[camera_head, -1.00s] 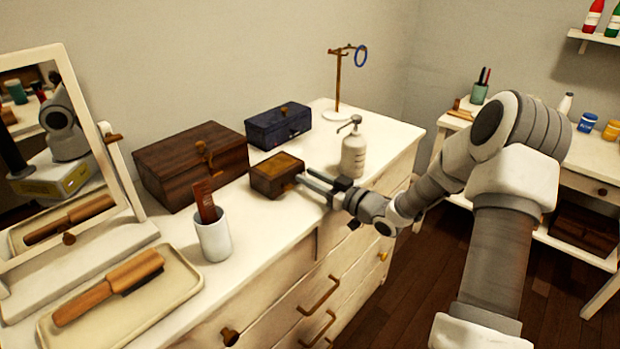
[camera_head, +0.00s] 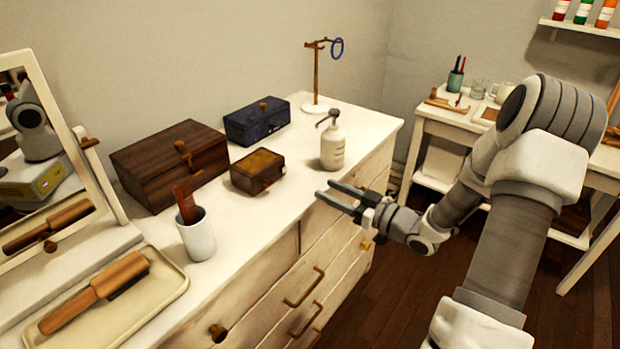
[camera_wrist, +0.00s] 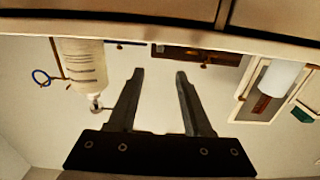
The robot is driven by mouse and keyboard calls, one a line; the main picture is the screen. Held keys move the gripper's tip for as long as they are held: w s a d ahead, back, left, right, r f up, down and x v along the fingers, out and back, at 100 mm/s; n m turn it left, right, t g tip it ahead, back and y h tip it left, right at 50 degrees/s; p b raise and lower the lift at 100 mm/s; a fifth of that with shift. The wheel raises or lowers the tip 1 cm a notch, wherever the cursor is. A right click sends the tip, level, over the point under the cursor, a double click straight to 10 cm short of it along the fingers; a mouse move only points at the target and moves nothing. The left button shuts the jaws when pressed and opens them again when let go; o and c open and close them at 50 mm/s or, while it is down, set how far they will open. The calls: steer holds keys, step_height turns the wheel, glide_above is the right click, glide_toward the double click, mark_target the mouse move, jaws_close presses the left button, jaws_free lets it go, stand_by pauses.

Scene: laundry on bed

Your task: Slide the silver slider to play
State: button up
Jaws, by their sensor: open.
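A small brown wooden box (camera_head: 258,171) with a lighter top panel and a small knob on its front sits on the white dresser. I cannot make out a silver slider in either view. My gripper (camera_head: 329,189) is open and empty, to the right of the small box and apart from it, near the dresser's front edge. In the wrist view the two dark fingers of my gripper (camera_wrist: 160,73) are spread with nothing between them. A brown wooden box (camera_wrist: 197,56) shows beyond them, partly cut off by the pale edge above; I cannot tell which box it is.
A white pump bottle (camera_head: 333,146) stands close behind my gripper. A larger dark wooden box (camera_head: 170,163), a dark blue box (camera_head: 257,122), a white cup (camera_head: 197,236) and a tray with a brush (camera_head: 95,290) are also on the dresser. A mirror (camera_head: 40,170) stands at left.

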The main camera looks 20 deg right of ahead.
steer(key=v, duration=0.5)
steer(key=shift+s, duration=0.1)
stand_by(0.3)
